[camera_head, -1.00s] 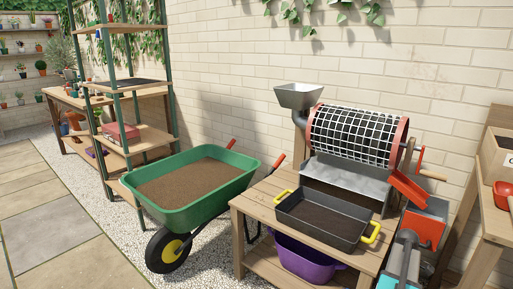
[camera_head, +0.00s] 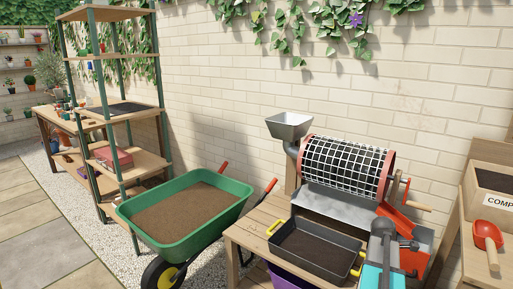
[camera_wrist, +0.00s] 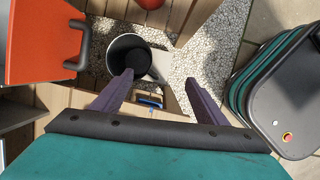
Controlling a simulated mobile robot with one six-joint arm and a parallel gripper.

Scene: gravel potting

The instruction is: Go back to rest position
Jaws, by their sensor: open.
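My gripper (camera_wrist: 159,92) shows in the wrist view with its two dark purple fingers spread apart. It is open and nothing is between the fingers. Below it, past the fingertips, a dark round bucket or pot (camera_wrist: 128,58) stands near gravel. In the head view my arm is at the lower right, in front of the sieve table, and the gripper fingers are hidden there.
A black tray with yellow handles (camera_head: 314,250) sits on a wooden table below the mesh drum (camera_head: 346,166). A green wheelbarrow (camera_head: 185,215) full of soil stands to the left. A red scoop (camera_head: 487,236) lies on the right-hand bench.

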